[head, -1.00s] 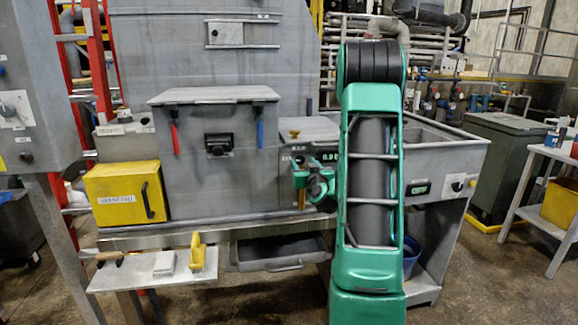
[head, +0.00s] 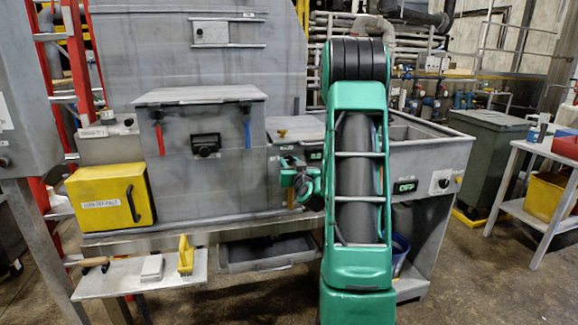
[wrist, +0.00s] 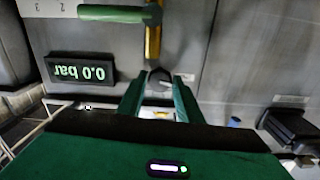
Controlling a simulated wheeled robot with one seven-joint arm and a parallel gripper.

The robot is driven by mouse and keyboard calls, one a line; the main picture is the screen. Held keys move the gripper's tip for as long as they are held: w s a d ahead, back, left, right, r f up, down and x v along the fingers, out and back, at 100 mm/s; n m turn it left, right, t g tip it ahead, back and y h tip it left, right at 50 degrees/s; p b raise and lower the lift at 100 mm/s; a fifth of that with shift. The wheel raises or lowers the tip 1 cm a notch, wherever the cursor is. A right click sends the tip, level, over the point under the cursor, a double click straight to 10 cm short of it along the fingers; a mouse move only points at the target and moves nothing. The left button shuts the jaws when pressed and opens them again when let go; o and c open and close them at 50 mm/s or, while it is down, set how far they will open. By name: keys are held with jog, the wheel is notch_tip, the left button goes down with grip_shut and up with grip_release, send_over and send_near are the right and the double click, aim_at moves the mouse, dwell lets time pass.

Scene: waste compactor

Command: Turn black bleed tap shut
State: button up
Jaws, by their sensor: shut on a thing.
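The black bleed tap (wrist: 159,79) appears in the wrist view as a small dark round knob on the grey panel, between my fingertips. My gripper (wrist: 157,92) is shut on it, with one green finger on each side. The tap's turn angle is hard to read, as the fingers partly cover it. In the head view my gripper (head: 300,180) is at the panel right of the big grey door, and my own arm hides part of that panel. The tap cannot be made out there.
A yellow handle (wrist: 153,40) and a green bar (wrist: 112,13) are close to my fingers. A pressure display (wrist: 80,73) reads 0.0 bar, upside down. A yellow box (head: 110,198) stands left. A small shelf (head: 130,284) and an open drawer (head: 265,255) stick out low in front.

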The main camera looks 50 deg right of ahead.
jog(key=m, duration=0.4)
jog(key=shift+a, duration=0.1)
jog(key=m, duration=0.3)
jog(key=shift+a+m, duration=0.1)
jog(key=shift+m, duration=0.2)
jog(key=m, duration=0.4)
jog(key=shift+w+a+m, duration=0.1)
jog(key=shift+m, duration=1.9)
jog(key=o, duration=1)
